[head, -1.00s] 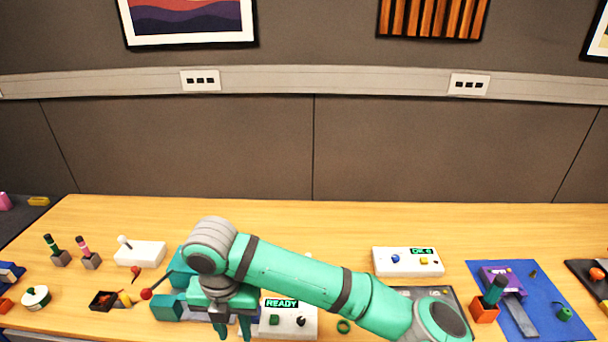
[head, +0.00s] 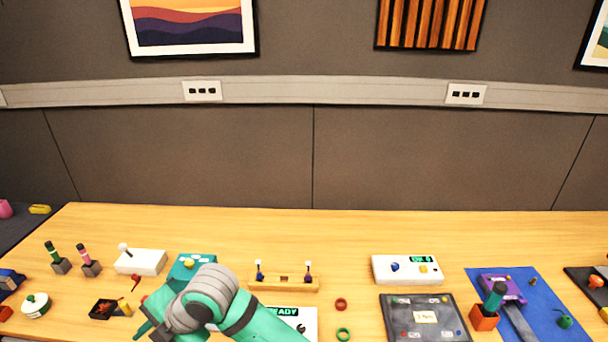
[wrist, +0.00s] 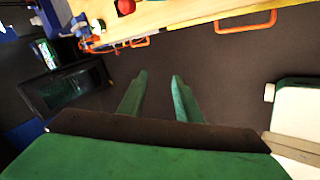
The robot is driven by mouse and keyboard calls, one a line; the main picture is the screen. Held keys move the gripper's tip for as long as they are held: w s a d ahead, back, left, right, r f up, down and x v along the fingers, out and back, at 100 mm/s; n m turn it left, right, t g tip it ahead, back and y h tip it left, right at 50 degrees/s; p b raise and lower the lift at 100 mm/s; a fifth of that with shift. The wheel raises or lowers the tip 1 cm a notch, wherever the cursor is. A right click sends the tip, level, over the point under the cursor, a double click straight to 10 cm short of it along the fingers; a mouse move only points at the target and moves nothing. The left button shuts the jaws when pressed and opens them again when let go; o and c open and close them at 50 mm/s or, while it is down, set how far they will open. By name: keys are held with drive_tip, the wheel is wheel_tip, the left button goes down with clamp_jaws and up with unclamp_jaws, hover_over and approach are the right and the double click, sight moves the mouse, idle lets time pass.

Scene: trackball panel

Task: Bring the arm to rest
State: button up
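My gripper (wrist: 160,82) shows in the wrist view with its two green fingers apart and nothing between them; it points at the dark floor beside the table edge. In the head view my green and grey arm is folded low at the front of the table, left of the middle, and its fingers cannot be made out. The white panel (head: 382,276) with a blue ball, a yellow button and a lit green display stands right of the arm, clear of it.
A white READY box (head: 307,322) is partly behind my arm. A teal box (head: 196,262) and a wooden rack (head: 284,287) stand just behind it. A grey panel (head: 455,316) and a blue mat (head: 545,290) lie to the right. The table's back strip is clear.

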drive_tip(key=w+a+r+m+t+y, duration=0.2)
drive_tip(key=a+r+m+t+y, duration=0.25)
drive_tip(key=m+y, duration=0.4)
drive_tip(key=s+d+f+m+t+h, duration=0.3)
drive_tip(key=d+f+m+t+h, duration=0.25)
drive_tip(key=d+f+m, duration=0.35)
drive_tip(key=s+d+f+m+t+h, duration=0.3)
drive_tip(key=d+f+m+t+h, duration=0.25)
drive_tip(key=d+f+m, duration=0.4)
drive_tip(key=s+d+m+h, duration=0.2)
drive_tip(key=s+d+h, duration=0.1)
drive_tip(key=s+d, duration=0.5)
drive_tip(key=s+d+m+h, duration=0.2)
drive_tip(key=s+d, duration=0.7)
drive_tip(key=s, duration=0.5)
drive_tip(key=shift+s+d+f+g+h, duration=0.15)
drive_tip(key=shift+d+f+g+h, duration=0.15)
drive_tip(key=shift+f+g+h, duration=0.15)
